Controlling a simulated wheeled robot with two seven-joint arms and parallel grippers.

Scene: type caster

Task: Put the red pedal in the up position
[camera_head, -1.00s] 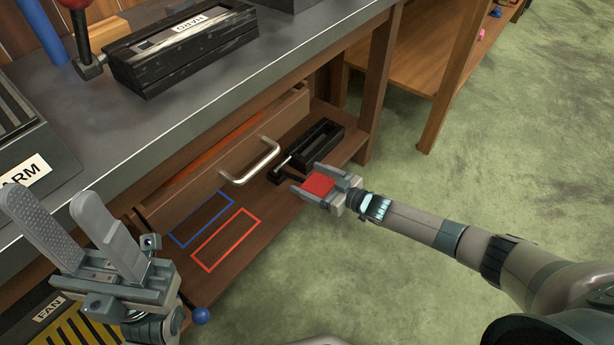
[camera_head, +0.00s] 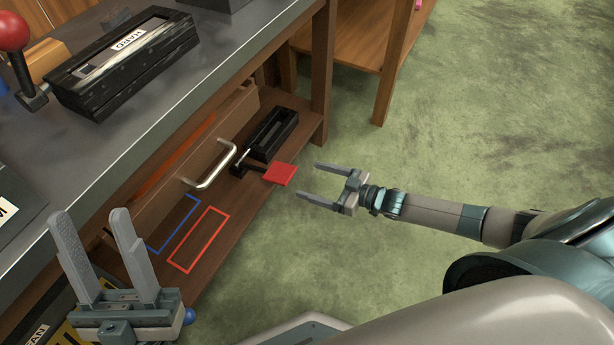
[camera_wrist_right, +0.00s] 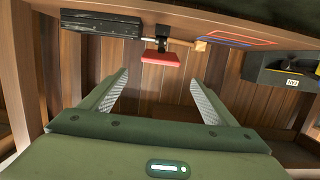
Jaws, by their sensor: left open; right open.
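The red pedal (camera_head: 280,174) is a flat red plate on a short arm. It sticks out from a black slotted housing (camera_head: 272,134) on the low wooden shelf. It also shows in the right wrist view (camera_wrist_right: 160,57), below its dark mount. My right gripper (camera_head: 308,180) is open and empty, just to the right of the pedal and apart from it, its fingers pointing toward it. In the right wrist view the pedal lies beyond and between the two fingers (camera_wrist_right: 160,85). My left gripper (camera_head: 88,222) is open and empty at the lower left, fingers pointing up.
Above the shelf are a drawer with a metal handle (camera_head: 211,167) and a grey worktop (camera_head: 170,105). On the worktop are a black box labelled HARD (camera_head: 130,75) and a red-knobbed lever (camera_head: 12,32). Blue and red outlines (camera_head: 199,240) mark the shelf. Green floor on the right is clear.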

